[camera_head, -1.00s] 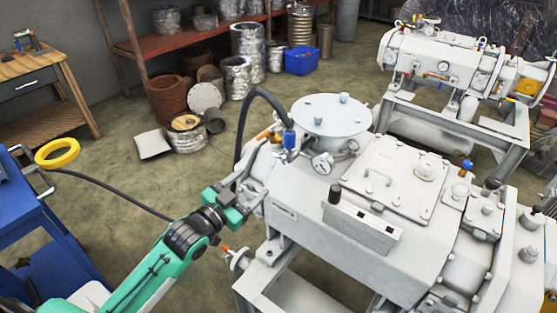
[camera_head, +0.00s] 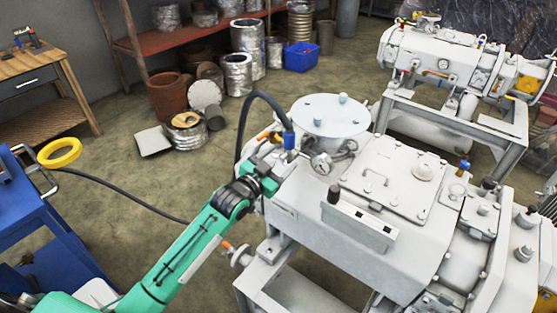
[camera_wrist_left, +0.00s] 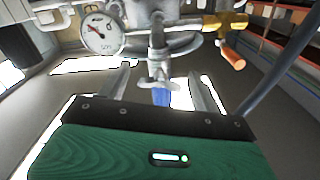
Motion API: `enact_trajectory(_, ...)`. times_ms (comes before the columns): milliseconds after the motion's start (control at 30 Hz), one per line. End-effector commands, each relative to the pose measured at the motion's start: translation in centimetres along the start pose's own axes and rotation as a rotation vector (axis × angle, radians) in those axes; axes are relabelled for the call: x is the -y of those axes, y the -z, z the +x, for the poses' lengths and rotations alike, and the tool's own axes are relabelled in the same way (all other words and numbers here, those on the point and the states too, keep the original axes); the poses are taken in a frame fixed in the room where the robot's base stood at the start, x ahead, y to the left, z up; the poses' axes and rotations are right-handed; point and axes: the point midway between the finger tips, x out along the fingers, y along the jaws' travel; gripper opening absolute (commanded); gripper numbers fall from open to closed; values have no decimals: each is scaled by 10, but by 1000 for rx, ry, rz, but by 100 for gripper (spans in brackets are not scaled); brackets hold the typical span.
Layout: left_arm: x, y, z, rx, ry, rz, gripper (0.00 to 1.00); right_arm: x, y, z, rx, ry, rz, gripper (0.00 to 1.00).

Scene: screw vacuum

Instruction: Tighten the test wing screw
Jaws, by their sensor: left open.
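My left gripper (camera_head: 276,153) is at the near left end of the white pump machine (camera_head: 335,205), close to its pipe fittings. In the left wrist view its two fingers (camera_wrist_left: 160,92) are spread, one on each side of a small grey metal wing-shaped piece, which looks like the wing screw (camera_wrist_left: 157,81). The fingers appear clear of it. A blue fitting (camera_wrist_left: 162,98) shows behind the wing piece, and it also shows in the head view (camera_head: 289,140). The wing piece cannot be made out in the head view. My right gripper is out of view.
A round pressure gauge (camera_head: 322,163) sits right of the gripper. A black hose (camera_head: 241,125) arches up beside it. An orange-handled valve (camera_wrist_left: 232,54) is close to the fittings.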

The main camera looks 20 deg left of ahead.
Motion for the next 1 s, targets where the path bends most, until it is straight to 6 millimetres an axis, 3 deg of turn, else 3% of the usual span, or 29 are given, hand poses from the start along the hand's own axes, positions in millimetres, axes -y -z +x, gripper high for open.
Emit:
enact_trajectory(167,0,0,0,0,0,0,65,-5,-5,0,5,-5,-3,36)
enact_trajectory(400,0,0,0,0,0,0,21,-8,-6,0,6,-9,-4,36)
enact_trajectory(633,1,2,0,1,0,110,21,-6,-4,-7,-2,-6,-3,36)
enact_trajectory(800,1,0,0,2,0,240,21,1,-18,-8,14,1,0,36)
enact_trajectory(1000,1,0,0,1,1,261,21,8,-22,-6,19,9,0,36)
